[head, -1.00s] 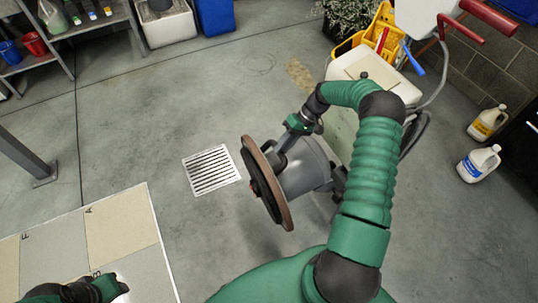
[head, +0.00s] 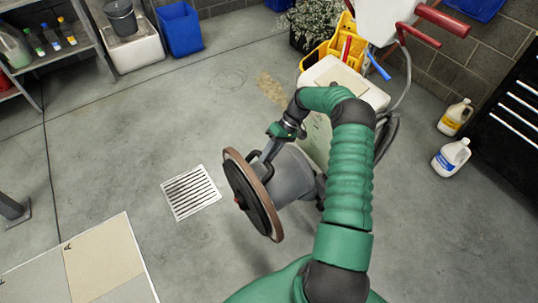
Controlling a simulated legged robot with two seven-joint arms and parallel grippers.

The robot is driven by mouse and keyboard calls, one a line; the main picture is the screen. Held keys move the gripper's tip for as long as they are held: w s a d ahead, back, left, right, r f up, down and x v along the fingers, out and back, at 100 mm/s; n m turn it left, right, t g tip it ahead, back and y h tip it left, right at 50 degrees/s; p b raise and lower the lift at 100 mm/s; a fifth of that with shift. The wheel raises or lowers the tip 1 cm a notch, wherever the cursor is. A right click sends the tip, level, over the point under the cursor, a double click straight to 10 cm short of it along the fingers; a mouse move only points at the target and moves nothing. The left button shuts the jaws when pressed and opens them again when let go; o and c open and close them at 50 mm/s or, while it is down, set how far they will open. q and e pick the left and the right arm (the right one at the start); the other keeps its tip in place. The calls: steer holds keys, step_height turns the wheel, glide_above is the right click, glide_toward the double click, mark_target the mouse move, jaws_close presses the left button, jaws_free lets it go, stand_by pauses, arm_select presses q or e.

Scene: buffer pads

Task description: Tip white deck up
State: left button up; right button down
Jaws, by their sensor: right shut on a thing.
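The floor machine's deck, a pale grey round housing (head: 292,175), stands tipped on its side, with its underside facing left. A dark round pad holder (head: 243,190) with a brown rim shows on that underside. My right gripper (head: 272,146) is shut on a black handle (head: 259,165) at the deck's upper edge; the fingertips are small and partly hidden. My right arm comes from the bottom and covers part of the machine behind the deck. My left gripper is out of view.
The machine's white body (head: 345,83) and red handle (head: 442,18) stand behind, beside a yellow bucket (head: 315,60). Two white jugs (head: 451,158) stand at right near a black cabinet. A floor drain (head: 190,192) and a board of pads (head: 103,263) lie left. Floor between is clear.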

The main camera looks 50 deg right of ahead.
steer(key=c, duration=1.3)
jaws_free()
steer(key=shift+o, duration=0.2)
steer(key=p+v, duration=0.2)
steer(key=v, duration=1.4)
steer(key=shift+d+r, duration=0.25)
steer(key=shift+d, duration=0.1)
